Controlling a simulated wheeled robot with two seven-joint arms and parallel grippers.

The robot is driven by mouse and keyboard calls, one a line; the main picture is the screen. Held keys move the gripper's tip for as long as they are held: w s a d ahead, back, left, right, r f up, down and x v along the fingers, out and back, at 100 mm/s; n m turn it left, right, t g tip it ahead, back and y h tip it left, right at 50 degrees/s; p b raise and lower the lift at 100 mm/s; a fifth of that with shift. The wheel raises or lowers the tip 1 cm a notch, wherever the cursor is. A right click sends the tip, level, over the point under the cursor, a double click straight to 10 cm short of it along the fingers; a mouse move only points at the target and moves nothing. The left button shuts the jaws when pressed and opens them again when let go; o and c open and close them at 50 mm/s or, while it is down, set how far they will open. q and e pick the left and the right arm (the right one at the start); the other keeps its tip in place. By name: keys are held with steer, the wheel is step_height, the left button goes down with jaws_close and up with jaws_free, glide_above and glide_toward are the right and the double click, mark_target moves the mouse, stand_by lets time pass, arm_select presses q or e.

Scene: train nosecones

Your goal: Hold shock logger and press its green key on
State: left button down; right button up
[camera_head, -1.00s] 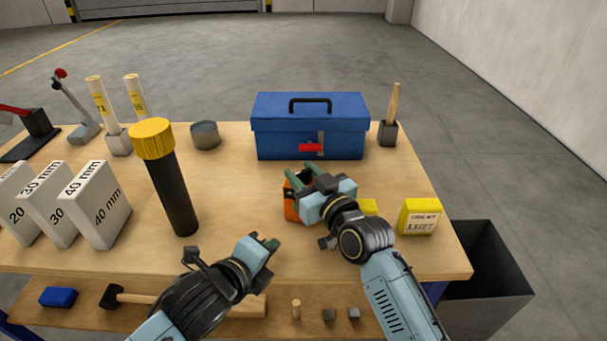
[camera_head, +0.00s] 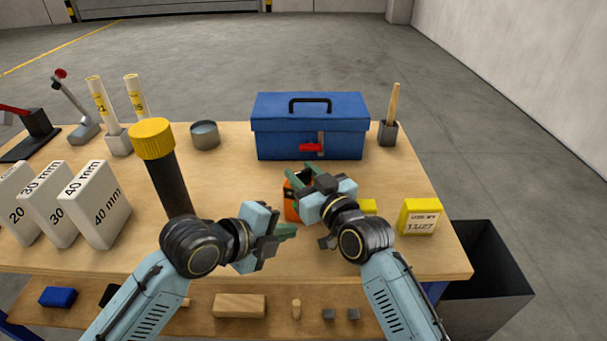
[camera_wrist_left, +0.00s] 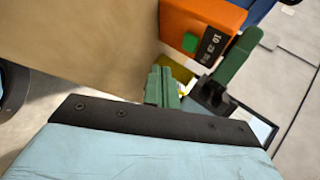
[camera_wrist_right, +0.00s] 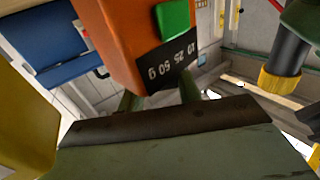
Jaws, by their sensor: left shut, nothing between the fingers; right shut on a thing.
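The shock logger is an orange box (camera_head: 290,208) above the middle of the table, partly hidden behind my right gripper (camera_head: 302,176). My right gripper is shut on it. In the left wrist view the logger (camera_wrist_left: 205,18) shows its green key (camera_wrist_left: 190,42) and a dark label with numbers. The right wrist view also shows the orange body (camera_wrist_right: 122,40) and the green key (camera_wrist_right: 173,18). My left gripper (camera_head: 291,231) is shut and empty, just below the logger in the head view. Its green fingertips (camera_wrist_left: 162,86) appear apart from the key in the left wrist view.
A blue toolbox (camera_head: 340,136) stands behind the grippers. A black cylinder with a yellow cap (camera_head: 152,140) stands close to my left arm. A yellow box (camera_head: 420,216) is at the right, near a dark bin (camera_head: 487,262). White gauge blocks (camera_head: 98,208) stand at the left.

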mark_target(291, 215)
arm_select(q)
steer(key=shift+w+d, duration=0.25)
steer(key=shift+w, duration=0.65)
steer(key=shift+w+d, duration=0.2)
steer(key=shift+w, duration=0.65)
stand_by(0.7)
steer(key=shift+w+d, duration=0.1)
steer(key=shift+w, duration=0.55)
stand_by(0.3)
steer(key=shift+s, duration=0.65)
steer(key=shift+s, duration=0.1)
steer(key=shift+s+a, duration=0.25)
steer(key=shift+s, duration=0.7)
steer(key=shift+s+a, duration=0.3)
steer(key=shift+s, duration=0.65)
steer(key=shift+s+a, duration=0.25)
steer(key=shift+s, duration=0.7)
